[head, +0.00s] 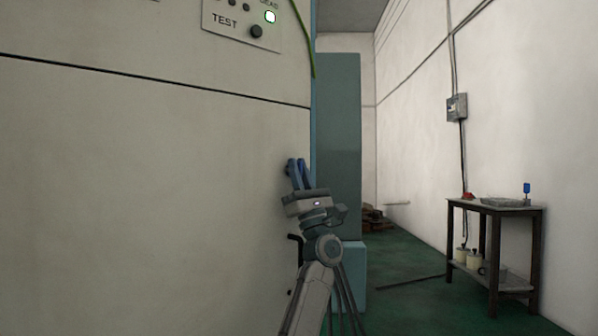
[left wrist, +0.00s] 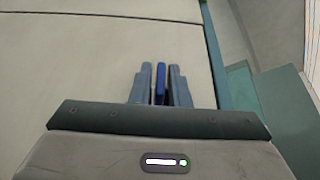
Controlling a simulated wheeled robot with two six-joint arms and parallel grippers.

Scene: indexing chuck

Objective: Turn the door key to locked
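My left gripper (head: 299,174) is at the right edge of the large cream cabinet face in the head view, its fingers pointing up and away. In the left wrist view the two grey-blue fingers (left wrist: 160,86) stand close on both sides of a narrow dark-blue piece (left wrist: 160,80), which looks like the grip of the door key. The fingers appear closed on it. The keyhole and any lock marks are hidden, so I cannot tell the key's angle. My right gripper is in neither view.
The cream cabinet face (head: 150,190) fills the left side, with a TEST button panel (head: 243,22) at the top. A teal cabinet part (head: 339,140) stands just behind the gripper. A small table (head: 495,208) is by the right wall.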

